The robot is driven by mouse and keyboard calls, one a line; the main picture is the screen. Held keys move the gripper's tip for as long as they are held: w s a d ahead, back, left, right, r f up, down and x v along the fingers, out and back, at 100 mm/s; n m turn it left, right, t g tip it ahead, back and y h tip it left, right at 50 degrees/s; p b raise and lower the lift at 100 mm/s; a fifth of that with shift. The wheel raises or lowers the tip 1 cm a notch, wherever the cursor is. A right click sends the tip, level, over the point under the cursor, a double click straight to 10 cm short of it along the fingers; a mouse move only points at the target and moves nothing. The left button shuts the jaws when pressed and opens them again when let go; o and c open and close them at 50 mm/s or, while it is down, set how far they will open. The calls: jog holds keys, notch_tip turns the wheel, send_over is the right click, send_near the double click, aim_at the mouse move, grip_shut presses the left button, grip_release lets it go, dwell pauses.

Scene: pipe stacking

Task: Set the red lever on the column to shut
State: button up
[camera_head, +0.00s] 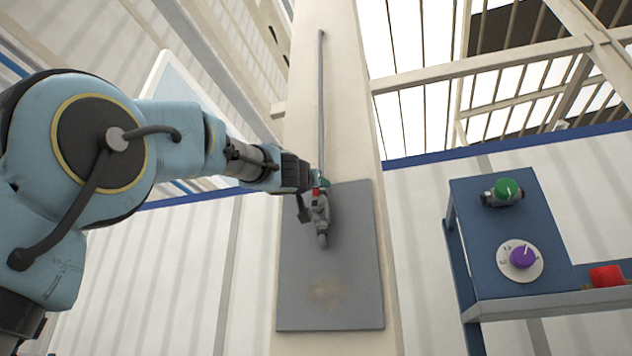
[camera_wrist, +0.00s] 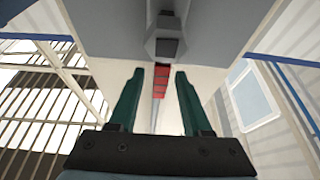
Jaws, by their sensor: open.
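The red lever (camera_wrist: 161,82) shows in the wrist view, lying between the two green fingers of my gripper (camera_wrist: 157,85). The fingers are apart, with a gap to the lever on each side. In the head view only a small red part of the lever (camera_head: 316,191) shows beside my gripper (camera_head: 312,188). The grey valve body (camera_head: 320,215) sits on a grey plate (camera_head: 330,290) on the pale column (camera_head: 345,100). My gripper reaches the valve from the left and hides much of the lever.
A thin grey pipe (camera_head: 321,90) runs up the column from the valve. A blue stand (camera_head: 500,240) at the right carries a green knob (camera_head: 507,189) and a purple dial (camera_head: 522,257). A red object (camera_head: 606,276) lies on its shelf. Open space lies between column and stand.

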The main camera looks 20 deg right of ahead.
jog(key=shift+w, duration=0.1)
grip_shut()
dwell(0.4)
dwell(1.1)
